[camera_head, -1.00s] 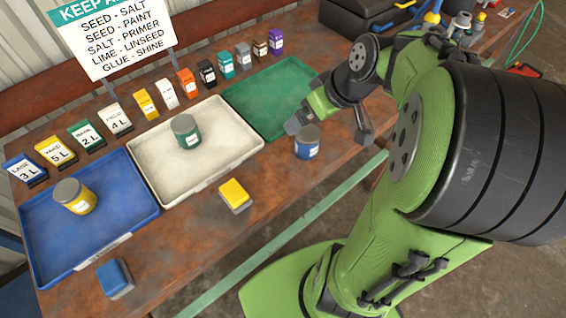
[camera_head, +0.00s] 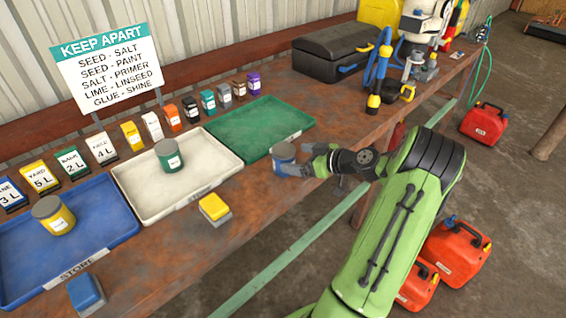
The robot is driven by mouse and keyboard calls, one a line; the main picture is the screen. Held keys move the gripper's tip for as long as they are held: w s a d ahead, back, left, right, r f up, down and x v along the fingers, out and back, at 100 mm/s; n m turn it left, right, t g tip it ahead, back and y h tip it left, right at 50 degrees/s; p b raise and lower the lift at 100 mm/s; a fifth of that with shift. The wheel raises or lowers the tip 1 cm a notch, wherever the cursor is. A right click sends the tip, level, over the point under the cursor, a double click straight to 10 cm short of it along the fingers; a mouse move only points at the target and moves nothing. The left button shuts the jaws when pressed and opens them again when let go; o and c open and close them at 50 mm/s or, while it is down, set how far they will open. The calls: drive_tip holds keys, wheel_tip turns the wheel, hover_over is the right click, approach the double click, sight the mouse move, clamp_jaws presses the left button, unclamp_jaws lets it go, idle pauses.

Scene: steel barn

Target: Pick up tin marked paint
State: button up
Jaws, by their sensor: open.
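A blue tin (camera_head: 283,154) with a grey lid stands on the rusty bench in front of the green tray (camera_head: 290,133). My gripper (camera_head: 290,167) is open and low at this tin's right side, with its fingers at the tin. Whether they touch it I cannot tell. A dark green tin (camera_head: 170,158) stands in the cream tray (camera_head: 150,211). A yellow tin (camera_head: 57,219) with a grey lid stands in the blue tray (camera_head: 115,230). The writing on all three tins' labels is too small to read, so I cannot tell which is marked paint.
A yellow block (camera_head: 213,206) and a blue block (camera_head: 86,293) lie near the bench's front edge. A row of small coloured cards stands behind the trays, below a KEEP APART sign (camera_head: 108,68). A black toolbox (camera_head: 335,52) and tools occupy the back right. Red cans (camera_head: 455,252) stand on the floor.

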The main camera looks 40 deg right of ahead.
sight(284, 156)
drive_tip(key=x, duration=0.5)
drive_tip(key=shift+w+a+b, duration=0.25)
drive_tip(key=shift+w+b, duration=0.1)
drive_tip(key=shift+w, duration=0.05)
drive_tip(key=shift+s, duration=0.1)
drive_tip(key=shift+c, duration=0.2)
drive_tip(key=shift+r, duration=0.1)
drive_tip(key=c, duration=1.2)
